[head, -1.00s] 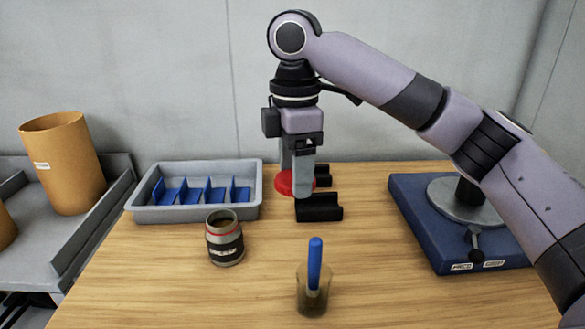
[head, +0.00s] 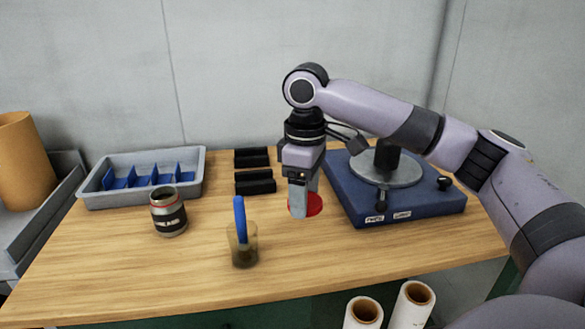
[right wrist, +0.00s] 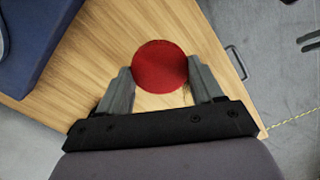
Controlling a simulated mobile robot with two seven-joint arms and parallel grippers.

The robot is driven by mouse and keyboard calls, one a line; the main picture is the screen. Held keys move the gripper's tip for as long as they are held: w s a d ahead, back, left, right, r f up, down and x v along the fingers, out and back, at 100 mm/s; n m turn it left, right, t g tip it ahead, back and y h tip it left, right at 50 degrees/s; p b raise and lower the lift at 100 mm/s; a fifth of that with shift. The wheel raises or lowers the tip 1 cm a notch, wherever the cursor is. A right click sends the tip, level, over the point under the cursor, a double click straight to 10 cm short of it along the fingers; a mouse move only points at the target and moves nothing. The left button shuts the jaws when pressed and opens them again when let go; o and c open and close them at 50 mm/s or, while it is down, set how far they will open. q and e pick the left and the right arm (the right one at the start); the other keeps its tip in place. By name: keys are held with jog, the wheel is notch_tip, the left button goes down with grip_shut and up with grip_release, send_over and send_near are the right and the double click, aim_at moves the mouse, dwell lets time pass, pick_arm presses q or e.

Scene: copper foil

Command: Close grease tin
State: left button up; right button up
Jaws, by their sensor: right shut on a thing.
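The grease tin (head: 168,213) is a small dark cylinder with a label and a red band near its open top. It stands upright on the table, left of centre in the head view. My right gripper (head: 299,209) is shut on the round red lid (head: 314,205), held above the table to the right of the tin. In the right wrist view the red lid (right wrist: 160,67) sits between the fingertips. The fingers hide part of the lid in the head view. My left gripper is not in view.
A glass jar (head: 243,250) with a blue-handled brush stands near the front, between tin and gripper. A grey divided tray (head: 100,199) is behind the tin. Two black blocks (head: 255,187) lie at the back; a blue base (head: 345,190) with a round turntable stands right.

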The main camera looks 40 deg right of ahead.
jog(key=a+f+m, duration=0.1)
jog(key=f, duration=0.1)
jog(key=s+a+f+m, duration=0.1)
jog(key=a+f+m, duration=0.1)
jog(key=f, duration=0.1)
jog(key=s+a+f+m, duration=0.1)
jog(key=f+m, duration=0.1)
jog(key=shift+s+a+f, duration=0.2)
jog(key=shift+a+f, duration=0.15)
jog(key=shift+f, duration=0.05)
jog(key=shift+m, duration=0.9)
jog(key=a+f, duration=0.1)
jog(key=a, duration=0.1)
jog(key=s+a, duration=0.1)
jog(key=a, duration=0.1)
jog(key=a+f, duration=0.1)
jog(key=a, duration=0.1)
jog(key=shift+s+a+f, duration=0.3)
jog(key=shift+f, duration=0.05)
jog(key=shift+d, duration=0.15)
